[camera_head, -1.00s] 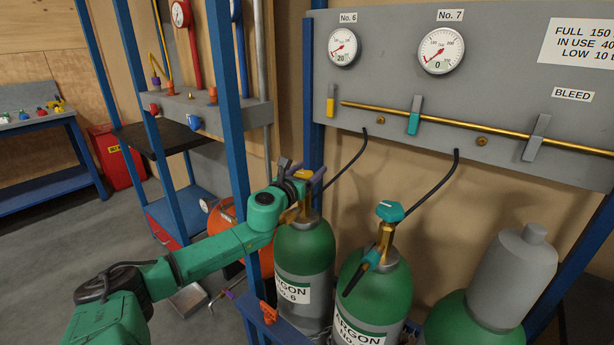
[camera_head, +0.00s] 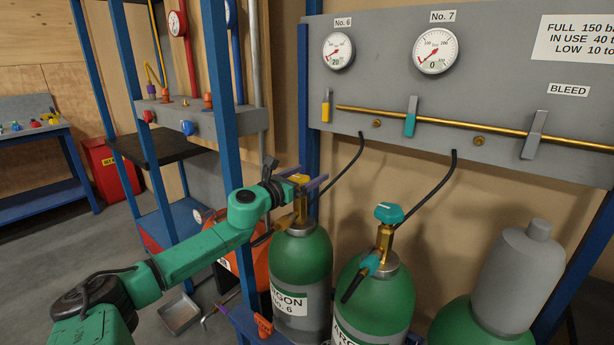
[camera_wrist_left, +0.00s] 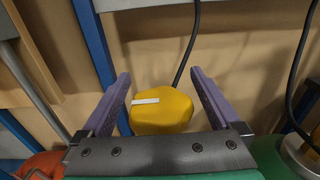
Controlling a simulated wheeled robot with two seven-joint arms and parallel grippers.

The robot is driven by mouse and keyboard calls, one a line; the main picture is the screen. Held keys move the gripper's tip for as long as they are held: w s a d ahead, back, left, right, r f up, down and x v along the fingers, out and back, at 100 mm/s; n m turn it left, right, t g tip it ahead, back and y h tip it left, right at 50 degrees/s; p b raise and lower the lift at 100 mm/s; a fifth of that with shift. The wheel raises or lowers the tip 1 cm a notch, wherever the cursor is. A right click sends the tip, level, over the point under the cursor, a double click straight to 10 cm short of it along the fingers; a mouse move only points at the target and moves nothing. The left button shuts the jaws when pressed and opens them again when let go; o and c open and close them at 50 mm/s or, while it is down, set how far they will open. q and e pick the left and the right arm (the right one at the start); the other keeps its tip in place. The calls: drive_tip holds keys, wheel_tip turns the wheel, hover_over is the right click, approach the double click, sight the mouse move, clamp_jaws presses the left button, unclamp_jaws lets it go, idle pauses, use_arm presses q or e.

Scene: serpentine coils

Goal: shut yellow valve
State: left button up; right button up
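The yellow valve knob (camera_head: 299,179) sits on the brass neck of the green cylinder marked ARGON No. 6 (camera_head: 299,262). My left gripper (camera_head: 313,176) is at the knob's height, coming in from the left. In the left wrist view the yellow knob (camera_wrist_left: 162,112), with a white bar on top, lies between the two purple fingers. The fingers are open, with a visible gap on each side of the knob. My right gripper is not in view.
A second green argon cylinder (camera_head: 374,300) with a teal knob (camera_head: 389,213) stands to the right. A grey panel (camera_head: 470,90) behind carries gauges, a brass pipe and levers, one of them yellow (camera_head: 326,112). A blue post (camera_head: 228,130) stands close to my left arm.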

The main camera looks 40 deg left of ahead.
sight(300, 178)
use_arm(q)
drive_tip(key=shift+s, duration=0.1)
drive_tip(key=shift+s+a+f, duration=0.1)
drive_tip(key=shift+s+f, duration=0.1)
drive_tip(key=shift+s, duration=0.3)
drive_tip(key=shift+s+r, duration=0.1)
drive_tip(key=shift+s, duration=0.85)
drive_tip(key=s+p, duration=0.1)
drive_tip(key=s, duration=0.1)
drive_tip(key=s+p, duration=0.1)
drive_tip(key=s, duration=0.2)
drive_tip(key=shift+s+r, duration=0.2)
drive_tip(key=shift+s, duration=0.1)
drive_tip(key=s, duration=0.5)
drive_tip(key=shift+s+f+p, duration=0.1)
drive_tip(key=shift+s+p, duration=0.3)
